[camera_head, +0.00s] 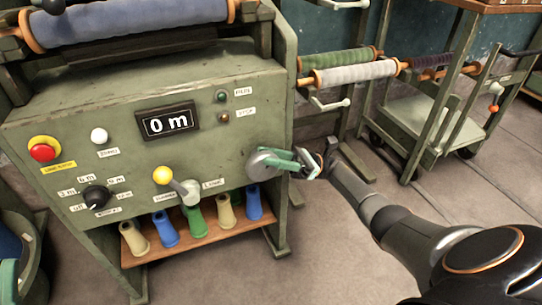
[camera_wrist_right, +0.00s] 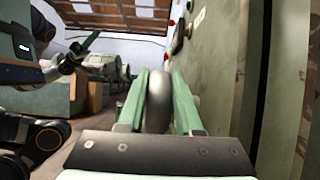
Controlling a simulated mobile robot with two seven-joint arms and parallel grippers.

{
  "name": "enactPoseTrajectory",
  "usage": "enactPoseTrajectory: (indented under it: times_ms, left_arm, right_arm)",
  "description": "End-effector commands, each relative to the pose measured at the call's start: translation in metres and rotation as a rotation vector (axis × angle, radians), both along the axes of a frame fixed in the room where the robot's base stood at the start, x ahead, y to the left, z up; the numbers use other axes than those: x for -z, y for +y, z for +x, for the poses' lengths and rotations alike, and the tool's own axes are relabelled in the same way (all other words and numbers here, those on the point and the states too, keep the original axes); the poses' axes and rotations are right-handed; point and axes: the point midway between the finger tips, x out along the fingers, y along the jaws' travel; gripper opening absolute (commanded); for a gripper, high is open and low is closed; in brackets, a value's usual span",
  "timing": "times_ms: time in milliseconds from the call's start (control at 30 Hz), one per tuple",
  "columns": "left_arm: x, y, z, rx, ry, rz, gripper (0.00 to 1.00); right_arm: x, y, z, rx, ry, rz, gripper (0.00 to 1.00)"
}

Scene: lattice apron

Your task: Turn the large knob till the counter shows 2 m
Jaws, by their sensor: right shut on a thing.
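The large grey knob (camera_head: 262,166) sits low on the right of the green machine's sloped front. My right gripper (camera_head: 292,160) has its pale green fingers shut on the knob's edge from the right. In the right wrist view the rounded grey knob (camera_wrist_right: 157,98) stands between the two fingers (camera_wrist_right: 160,108), touching or nearly touching both. The counter (camera_head: 168,122) reads 0 m. My left gripper does not show in the head view; dark parts of mine at the left of the wrist view are too unclear to tell its jaws.
Coloured spools (camera_head: 197,222) stand on a shelf below. A roller rack (camera_head: 350,74) and a trolley (camera_head: 425,118) stand behind.

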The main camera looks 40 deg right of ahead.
Motion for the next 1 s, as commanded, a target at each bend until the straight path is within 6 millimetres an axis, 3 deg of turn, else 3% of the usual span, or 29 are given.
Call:
enactPoseTrajectory:
  times_ms: [300, 333, 600, 1000]
  left_arm:
    - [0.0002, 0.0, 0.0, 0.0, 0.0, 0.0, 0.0]
    - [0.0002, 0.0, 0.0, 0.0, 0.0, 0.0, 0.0]
    - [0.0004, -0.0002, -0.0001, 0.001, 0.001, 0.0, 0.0]
    - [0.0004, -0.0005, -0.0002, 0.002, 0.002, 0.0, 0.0]
  right_arm:
    - [0.0002, 0.0004, -0.0001, -0.002, 0.001, 0.001, 0.0]
    - [0.0002, 0.0004, -0.0002, -0.002, 0.001, 0.001, 0.35]
    - [0.0001, 0.0003, -0.0001, -0.001, 0.0, 0.001, 0.64]
    - [0.0021, 0.0015, -0.0015, -0.002, 0.001, 0.0, 0.64]
